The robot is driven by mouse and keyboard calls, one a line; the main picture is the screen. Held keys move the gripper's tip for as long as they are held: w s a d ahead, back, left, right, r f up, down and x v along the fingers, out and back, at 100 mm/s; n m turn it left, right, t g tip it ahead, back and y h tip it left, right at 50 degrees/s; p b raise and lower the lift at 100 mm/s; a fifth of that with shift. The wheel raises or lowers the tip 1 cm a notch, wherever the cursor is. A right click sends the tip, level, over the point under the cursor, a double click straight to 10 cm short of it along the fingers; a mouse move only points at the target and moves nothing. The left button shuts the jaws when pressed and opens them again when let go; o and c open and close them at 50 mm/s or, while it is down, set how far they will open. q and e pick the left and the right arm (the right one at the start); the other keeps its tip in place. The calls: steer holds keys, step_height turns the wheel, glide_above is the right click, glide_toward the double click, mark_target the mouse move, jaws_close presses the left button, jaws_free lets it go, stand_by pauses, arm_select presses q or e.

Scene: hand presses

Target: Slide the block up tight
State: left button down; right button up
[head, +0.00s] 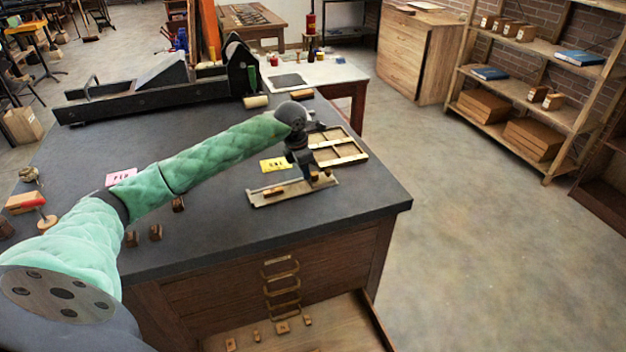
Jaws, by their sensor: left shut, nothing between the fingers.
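A flat, light-coloured tray with a raised edge (292,198) lies near the front right of the dark bench top. A small brown wooden block (273,192) sits in it towards its left end. My left gripper (315,176) is shut with nothing held, low over the right part of the tray. Another small brown piece shows right beside the fingertips; I cannot tell whether they touch it. The gripper and wrist hide part of the tray. My right gripper is not in view.
A wooden frame with compartments (338,147) lies just behind the tray. A yellow card (276,165) and a pink card (121,177) lie on the bench (225,225). A black press (150,95) stands at the back. An open drawer (345,320) juts out below the front edge.

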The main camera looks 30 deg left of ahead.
mark_target(326, 170)
arm_select(q)
steer(key=shift+w+d+b, duration=0.4)
steer(key=shift+w+d, duration=0.6)
steer(key=shift+w, duration=0.3)
steer(key=shift+w+d+b, duration=0.35)
steer(key=shift+w+d, duration=0.65)
steer(key=shift+w, duration=0.25)
steer(key=c, duration=1.2)
jaws_free()
steer(key=shift+c, duration=0.2)
steer(key=shift+r, duration=0.1)
steer(key=shift+r+p, duration=0.9)
steer(key=shift+r, duration=2.5)
